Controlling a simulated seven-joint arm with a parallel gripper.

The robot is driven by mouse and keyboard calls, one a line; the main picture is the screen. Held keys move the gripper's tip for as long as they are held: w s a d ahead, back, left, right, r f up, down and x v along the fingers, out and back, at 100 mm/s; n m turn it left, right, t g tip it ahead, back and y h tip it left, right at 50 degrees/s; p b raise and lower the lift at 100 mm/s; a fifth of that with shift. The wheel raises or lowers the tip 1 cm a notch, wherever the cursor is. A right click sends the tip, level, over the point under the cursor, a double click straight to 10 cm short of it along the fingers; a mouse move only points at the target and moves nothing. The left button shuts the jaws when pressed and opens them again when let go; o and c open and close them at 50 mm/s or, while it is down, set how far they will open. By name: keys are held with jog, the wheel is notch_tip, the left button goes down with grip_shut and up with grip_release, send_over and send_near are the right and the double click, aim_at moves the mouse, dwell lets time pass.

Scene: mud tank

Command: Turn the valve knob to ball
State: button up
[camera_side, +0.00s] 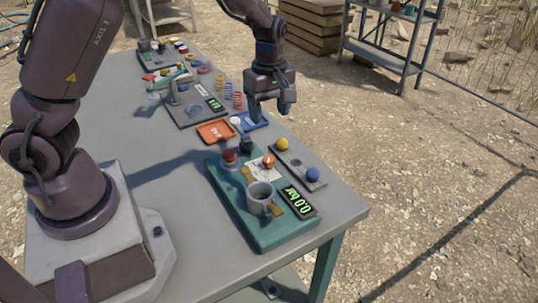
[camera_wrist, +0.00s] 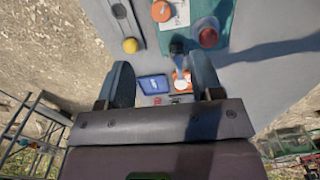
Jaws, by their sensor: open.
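The teal board (camera_side: 238,212) lies at the near end of the table. On it an orange knob (camera_side: 268,160) sits on a white card, and it also shows at the top of the wrist view (camera_wrist: 161,11). A red knob (camera_side: 230,155) stands to its left; in the wrist view it is at the upper right (camera_wrist: 208,35). I cannot tell the card's markings or which way the orange knob points. My gripper (camera_side: 271,112) is open and empty above the table, beyond the teal board. In the wrist view its fingers (camera_wrist: 161,64) are apart, with nothing between them.
A grey cup (camera_side: 260,196) and a display reading 0.0 bar (camera_side: 298,201) are on the board. Yellow (camera_side: 282,144) and blue (camera_side: 313,174) balls sit on a strip beside it. Orange (camera_side: 213,133) and blue (camera_wrist: 153,85) trays lie near my gripper.

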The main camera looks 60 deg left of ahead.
aim_at(269, 158)
notch_tip(269, 158, down, 13)
dwell(0.5)
jog(key=c, duration=0.9)
